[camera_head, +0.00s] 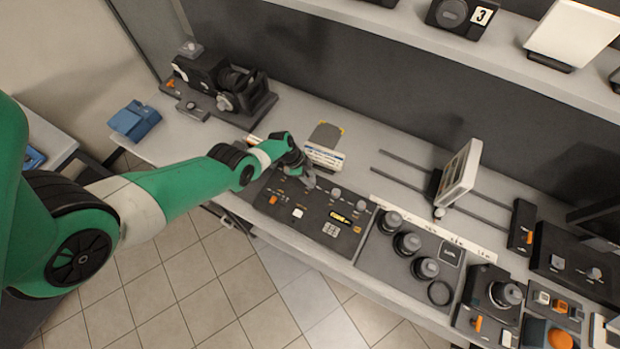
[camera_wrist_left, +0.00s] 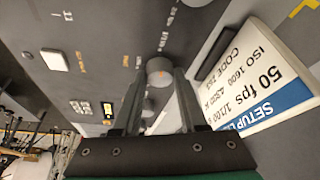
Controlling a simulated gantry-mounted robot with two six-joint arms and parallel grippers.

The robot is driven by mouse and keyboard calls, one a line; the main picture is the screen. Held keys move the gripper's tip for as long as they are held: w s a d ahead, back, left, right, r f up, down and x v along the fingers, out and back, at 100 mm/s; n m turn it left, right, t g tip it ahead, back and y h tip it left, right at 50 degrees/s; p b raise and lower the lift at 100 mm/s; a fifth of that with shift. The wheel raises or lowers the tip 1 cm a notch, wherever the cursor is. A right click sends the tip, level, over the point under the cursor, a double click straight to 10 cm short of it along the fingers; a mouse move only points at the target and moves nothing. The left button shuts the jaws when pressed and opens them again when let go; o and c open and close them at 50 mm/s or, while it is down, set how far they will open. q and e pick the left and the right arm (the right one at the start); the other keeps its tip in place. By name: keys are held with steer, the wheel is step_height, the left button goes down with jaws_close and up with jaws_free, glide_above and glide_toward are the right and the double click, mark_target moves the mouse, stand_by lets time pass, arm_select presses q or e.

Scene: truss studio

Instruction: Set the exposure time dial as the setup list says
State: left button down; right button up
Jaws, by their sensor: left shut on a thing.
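The control panel (camera_head: 311,222) is dark, with several grey dials, buttons and a small yellow-lit display. My left gripper (camera_head: 309,180) is over its back left part. In the left wrist view a round grey dial (camera_wrist_left: 160,68) sits between my fingertips (camera_wrist_left: 159,77), and the gripper is shut on it. Small white scale labels surround it, too small to read surely, so its setting is unclear. The setup list (camera_head: 325,156) is a white card with a blue header behind the panel. In the left wrist view the card (camera_wrist_left: 262,78) reads upside down "50 fps", "1/100 s" and "ISO 1600".
A second panel with black knobs (camera_head: 407,243) is to the right. A white screen on rails (camera_head: 459,173) stands behind it. A black camera-like device (camera_head: 215,80) is at the back left, and a blue object (camera_head: 134,121) lies at the left end. A shelf (camera_head: 440,48) runs above.

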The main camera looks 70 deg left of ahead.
stand_by(0.4)
arm_select(q)
steer(key=shift+c, duration=2.3)
jaws_free()
